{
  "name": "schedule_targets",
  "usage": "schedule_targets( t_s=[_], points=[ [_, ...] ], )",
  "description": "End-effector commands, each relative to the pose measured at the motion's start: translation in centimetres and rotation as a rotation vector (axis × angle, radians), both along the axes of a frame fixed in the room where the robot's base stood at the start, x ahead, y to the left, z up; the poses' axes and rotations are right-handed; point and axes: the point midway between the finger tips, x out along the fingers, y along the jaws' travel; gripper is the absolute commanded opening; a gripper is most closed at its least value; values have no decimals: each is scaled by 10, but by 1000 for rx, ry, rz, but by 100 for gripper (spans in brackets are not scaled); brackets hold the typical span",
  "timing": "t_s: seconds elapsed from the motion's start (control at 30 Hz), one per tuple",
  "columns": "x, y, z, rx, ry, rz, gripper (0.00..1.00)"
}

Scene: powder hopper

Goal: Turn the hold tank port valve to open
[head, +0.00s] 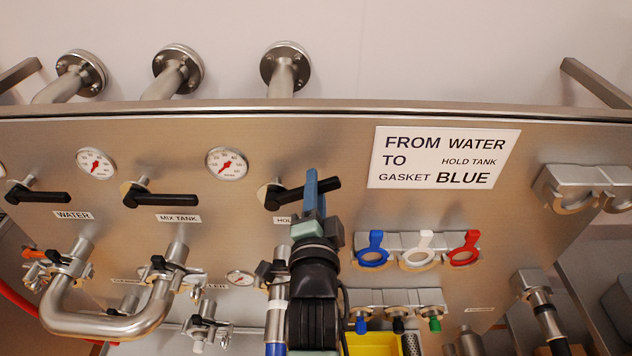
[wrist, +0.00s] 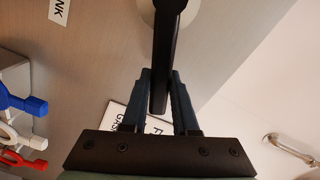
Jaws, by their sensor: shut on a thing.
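The hold tank port valve has a black lever handle (head: 288,199) on a round metal hub (head: 265,194), on the steel panel. The handle points right and slightly up from its hub. My gripper (head: 312,182) is at the handle, its blue fingers hiding part of it. In the wrist view my gripper (wrist: 160,78) is shut on the handle (wrist: 163,45), one finger on each side. The label below the valve (head: 283,221) is partly hidden by my gripper; only "HOL" shows.
Similar black handles for water (head: 40,196) and mix tank (head: 168,199) lie to the left. A gauge (head: 227,163) sits just left of the valve. A white sign (head: 445,158) and blue (head: 372,250), white (head: 418,249) and red (head: 464,249) gasket rings are on the right.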

Motion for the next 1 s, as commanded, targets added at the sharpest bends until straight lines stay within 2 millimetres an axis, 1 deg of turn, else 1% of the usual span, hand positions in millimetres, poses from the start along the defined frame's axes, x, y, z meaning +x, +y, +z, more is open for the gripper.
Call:
schedule_targets(
  t_s=[0.27, 0.33, 0.5, 0.6, 0.7, 1.0],
  points=[
    [0, 1, 1, -9, -3, 1, 0],
    [0, 3, 5, -40, -3, 3, 0],
    [0, 13, 21, -250, -2, 2, 0],
    [0, 19, 27, -359, -2, 3, 0],
    [0, 21, 29, -414, -1, 2, 0],
    [0, 22, 28, -430, -1, 2, 0]
  ],
)
